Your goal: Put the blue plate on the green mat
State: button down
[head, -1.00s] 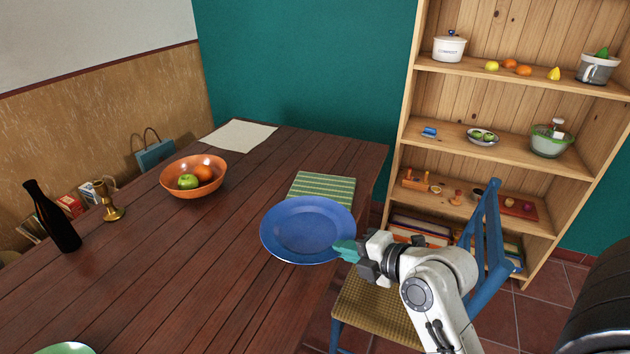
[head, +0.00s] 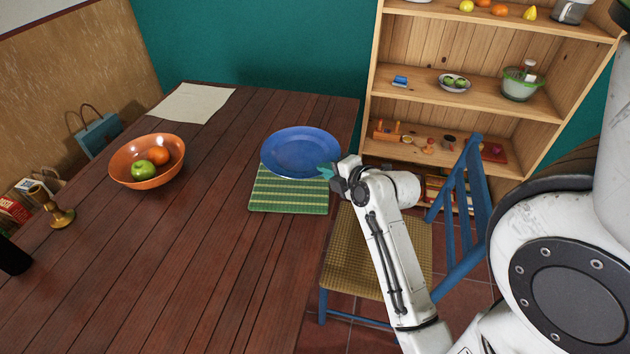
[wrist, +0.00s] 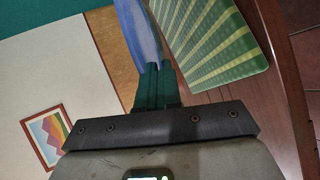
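The blue plate (head: 301,150) is held by its right rim in my gripper (head: 328,171) in the head view. The plate appears over the far part of the green striped mat (head: 288,198) and hides its far edge. The near part of the mat shows bare on the table. In the wrist view the teal fingers (wrist: 157,88) are closed on the plate's rim (wrist: 140,30). The mat (wrist: 215,45) shows to the right of the plate there, with a gap between them, so the plate seems to be above the table.
An orange bowl (head: 120,165) with a green apple and an orange fruit stands left on the wooden table (head: 200,270). A brass candlestick (head: 58,212) is farther left. A blue chair (head: 375,255) stands at the table's right edge, below my arm. A shelf (head: 460,110) is behind.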

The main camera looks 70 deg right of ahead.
send_over(317, 192)
notch_tip(317, 192, down, 5)
jog(key=shift+s+a, duration=0.1)
jog(key=shift+a, duration=0.05)
notch_tip(317, 192, down, 3)
jog(key=shift+r+p, duration=0.1)
jog(key=shift+p, duration=0.25)
jog(key=shift+w+f, duration=0.2)
jog(key=shift+f, duration=0.25)
jog(key=shift+f, duration=0.15)
jog(key=c, duration=1.6)
grip_release()
